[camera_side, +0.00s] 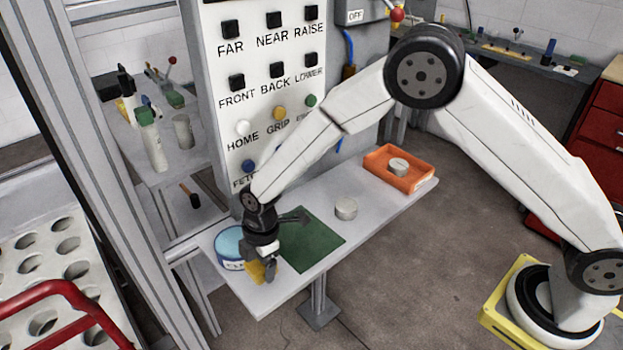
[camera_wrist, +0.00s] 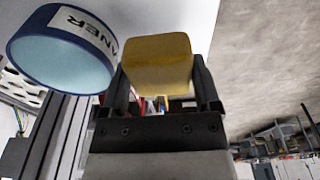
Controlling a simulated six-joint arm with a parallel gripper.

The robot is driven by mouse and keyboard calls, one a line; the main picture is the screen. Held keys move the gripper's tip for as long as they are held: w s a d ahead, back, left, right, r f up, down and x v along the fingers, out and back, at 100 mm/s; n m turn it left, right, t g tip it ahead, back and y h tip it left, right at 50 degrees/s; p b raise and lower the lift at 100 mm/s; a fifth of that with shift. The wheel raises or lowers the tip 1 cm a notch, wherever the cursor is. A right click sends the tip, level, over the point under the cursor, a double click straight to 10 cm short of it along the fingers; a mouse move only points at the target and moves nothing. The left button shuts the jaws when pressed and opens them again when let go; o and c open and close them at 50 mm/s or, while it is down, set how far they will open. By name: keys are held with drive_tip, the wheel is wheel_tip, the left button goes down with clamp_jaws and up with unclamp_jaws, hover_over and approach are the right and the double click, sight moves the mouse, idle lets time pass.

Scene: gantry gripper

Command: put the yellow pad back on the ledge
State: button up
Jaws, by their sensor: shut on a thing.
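The yellow pad (camera_side: 256,271) is between the fingers of my gripper (camera_side: 268,268), low over the left end of the white ledge (camera_side: 262,300). In the wrist view, the yellow pad (camera_wrist: 157,64) fills the gap between both fingers of my gripper (camera_wrist: 160,92), which is shut on it. I cannot tell whether the pad touches the ledge. A blue round tub (camera_side: 229,246) stands just left of my gripper on the ledge. It also shows in the wrist view (camera_wrist: 62,55), with part of a label reading "ANER".
A green mat (camera_side: 310,240) lies right of my gripper. Beyond it are a grey puck (camera_side: 346,208) and an orange tray (camera_side: 421,179) holding another puck (camera_side: 398,166). A button panel (camera_side: 262,110) rises behind the ledge. The ledge's front edge drops to open floor.

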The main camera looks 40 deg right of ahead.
sight(262, 273)
drive_tip(key=shift+f, duration=1.5)
drive_tip(key=shift+f, duration=0.15)
drive_tip(key=o, duration=1)
drive_tip(key=shift+d+r, duration=0.25)
drive_tip(key=shift+r, duration=1.8)
drive_tip(key=shift+d+r, duration=0.3)
drive_tip(key=shift+r, duration=1.75)
drive_tip(key=shift+d+r, duration=0.25)
drive_tip(key=shift+r, duration=1.8)
